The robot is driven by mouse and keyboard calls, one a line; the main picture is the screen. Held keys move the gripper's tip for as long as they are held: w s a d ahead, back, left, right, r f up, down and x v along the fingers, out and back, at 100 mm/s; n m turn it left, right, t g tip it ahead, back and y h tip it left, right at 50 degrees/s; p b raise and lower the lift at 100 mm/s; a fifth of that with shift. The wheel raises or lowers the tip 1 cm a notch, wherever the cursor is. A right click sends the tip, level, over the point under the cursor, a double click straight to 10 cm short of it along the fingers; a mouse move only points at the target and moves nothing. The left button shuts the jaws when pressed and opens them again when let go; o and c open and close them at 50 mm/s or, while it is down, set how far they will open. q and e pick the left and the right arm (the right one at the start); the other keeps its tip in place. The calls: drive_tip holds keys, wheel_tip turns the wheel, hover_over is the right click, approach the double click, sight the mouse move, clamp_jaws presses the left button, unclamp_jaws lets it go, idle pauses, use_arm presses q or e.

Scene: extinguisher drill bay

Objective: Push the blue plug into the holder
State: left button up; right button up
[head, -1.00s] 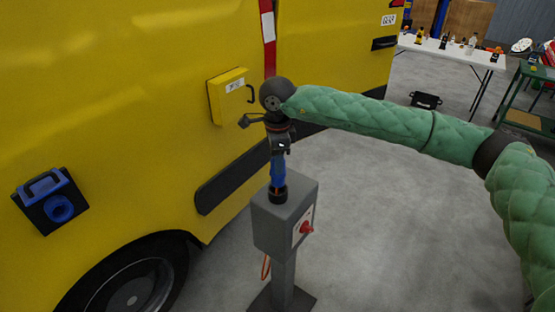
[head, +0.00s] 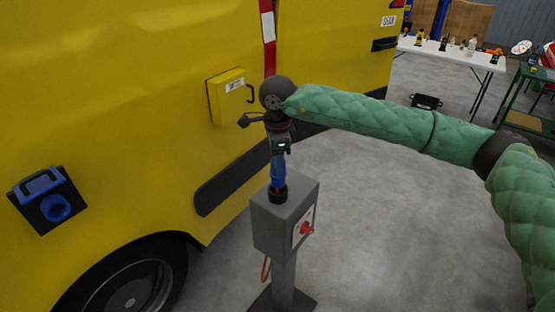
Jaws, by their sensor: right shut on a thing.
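The blue plug (head: 278,172) is upright above the grey post box (head: 284,215), held from above by my right gripper (head: 280,150). The gripper is shut on it; the fingers are small and dark, so their exact grip is hard to see. The plug's lower end meets a dark round holder (head: 277,194) on top of the box. How deep it sits in the holder cannot be told. My left gripper is not in view.
A yellow van fills the left, with a blue socket (head: 56,207) on a black plate and a yellow box (head: 227,95). The post has a red knob (head: 306,228). A white table (head: 455,52) and a green bench stand at back right.

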drive_tip(key=shift+f+b, duration=2.2)
drive_tip(key=shift+f, duration=0.2)
idle(0.6)
drive_tip(key=o, duration=1.2)
drive_tip(key=shift+c, duration=0.2)
